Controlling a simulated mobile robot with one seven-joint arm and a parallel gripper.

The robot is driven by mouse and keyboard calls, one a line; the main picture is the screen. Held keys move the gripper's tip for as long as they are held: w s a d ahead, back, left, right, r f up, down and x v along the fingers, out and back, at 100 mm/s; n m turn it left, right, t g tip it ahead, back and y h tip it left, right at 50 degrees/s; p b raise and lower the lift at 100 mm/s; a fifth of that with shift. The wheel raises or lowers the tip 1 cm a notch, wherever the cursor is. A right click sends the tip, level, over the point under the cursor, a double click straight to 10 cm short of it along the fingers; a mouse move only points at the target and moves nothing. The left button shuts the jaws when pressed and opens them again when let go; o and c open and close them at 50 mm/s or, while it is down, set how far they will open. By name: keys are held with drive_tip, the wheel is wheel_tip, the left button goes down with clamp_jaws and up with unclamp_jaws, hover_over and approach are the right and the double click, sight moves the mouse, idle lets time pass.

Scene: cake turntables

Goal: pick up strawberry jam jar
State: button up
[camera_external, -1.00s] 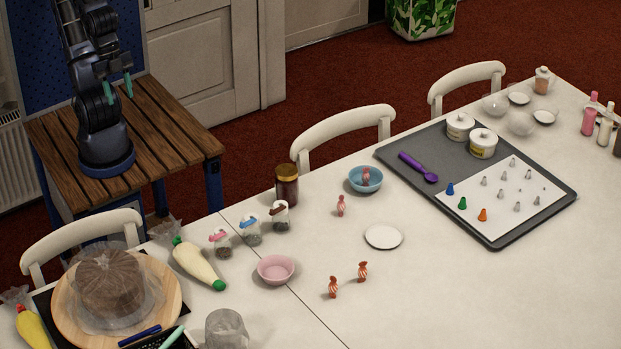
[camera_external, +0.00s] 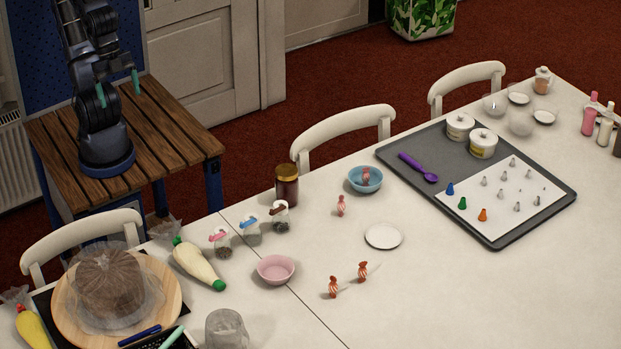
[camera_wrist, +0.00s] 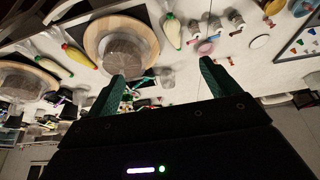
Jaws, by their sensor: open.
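The strawberry jam jar appears to be the dark red jar with a gold lid (camera_external: 287,186), standing upright on the white table near its far edge; its label cannot be read. In the wrist view it seems to show at the top right (camera_wrist: 270,8). My gripper (camera_external: 118,89) is open and empty, raised above the wooden stand, well to the left of the jar and apart from it. Its two green fingers spread wide in the wrist view (camera_wrist: 163,76), with nothing between them.
Small sprinkle jars (camera_external: 251,232) stand just in front of the jam jar. A blue bowl (camera_external: 359,185) is to its right, a pink bowl (camera_external: 276,268) in front. A white chair (camera_external: 345,128) stands behind. A piping bag (camera_external: 198,264) and covered cake (camera_external: 110,282) lie left.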

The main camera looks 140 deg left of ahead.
drive_tip(key=w+a+f+n+g, duration=0.15)
drive_tip(key=w+a+n, duration=0.25)
drive_tip(key=w+a, duration=0.45)
drive_tip(key=n+g, duration=0.3)
drive_tip(key=n, duration=0.8)
hover_over(288, 169)
drive_tip(key=f, duration=2.6)
drive_tip(key=shift+w+d, duration=0.15)
drive_tip(key=shift+d, duration=0.05)
wheel_tip(288, 169, down, 5)
drive_tip(key=shift+a+r, duration=0.1)
drive_tip(key=shift+d+f, duration=0.2)
drive_tip(key=shift+f, duration=2.85)
drive_tip(key=shift+c, duration=0.2)
drive_tip(key=shift+r, duration=0.1)
drive_tip(key=c, duration=1.5)
